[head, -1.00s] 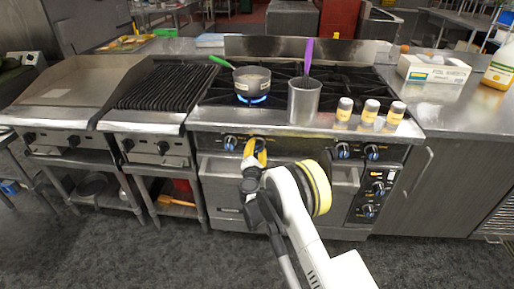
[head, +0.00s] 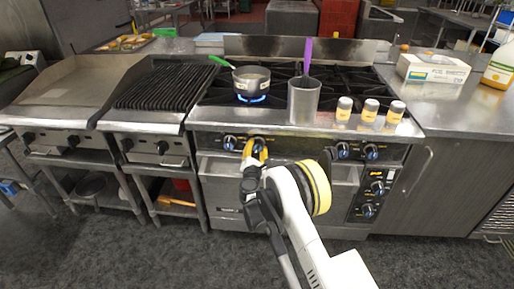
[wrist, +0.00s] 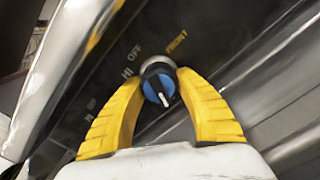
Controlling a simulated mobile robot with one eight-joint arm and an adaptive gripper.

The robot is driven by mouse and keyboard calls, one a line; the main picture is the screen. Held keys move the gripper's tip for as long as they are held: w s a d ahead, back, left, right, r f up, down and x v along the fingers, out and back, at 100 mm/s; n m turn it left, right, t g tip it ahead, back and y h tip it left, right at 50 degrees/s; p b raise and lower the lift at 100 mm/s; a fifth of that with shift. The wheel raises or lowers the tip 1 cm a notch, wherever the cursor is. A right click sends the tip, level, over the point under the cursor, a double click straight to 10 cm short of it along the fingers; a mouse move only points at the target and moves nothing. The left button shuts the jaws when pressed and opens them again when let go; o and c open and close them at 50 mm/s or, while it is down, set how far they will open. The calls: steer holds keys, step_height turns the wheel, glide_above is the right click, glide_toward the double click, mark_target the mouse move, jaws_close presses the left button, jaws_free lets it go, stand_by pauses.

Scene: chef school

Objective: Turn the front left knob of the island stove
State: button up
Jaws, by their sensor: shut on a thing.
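The island stove (head: 330,120) stands in the middle of the head view, with its knobs along the front panel. My gripper (head: 256,149) is at the second knob from the left (head: 258,142). In the wrist view, my yellow fingers (wrist: 160,75) curve around both sides of the blue-faced black knob (wrist: 158,88) and are shut on it. The knob's white mark points down and slightly right in that view. Labels reading "OFF", "HI" and "FRONT" show on the panel beside it. The leftmost stove knob (head: 230,142) is free, just left of my gripper.
A pot (head: 251,80) with a green handle sits over a blue flame (head: 250,98). A metal container (head: 303,102) with a purple utensil and several spice jars (head: 370,111) stand near the stove's front edge. The oven front lies below the knobs.

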steer(key=o, duration=1.2)
steer(key=s, duration=1.2)
steer(key=shift+a, duration=0.2)
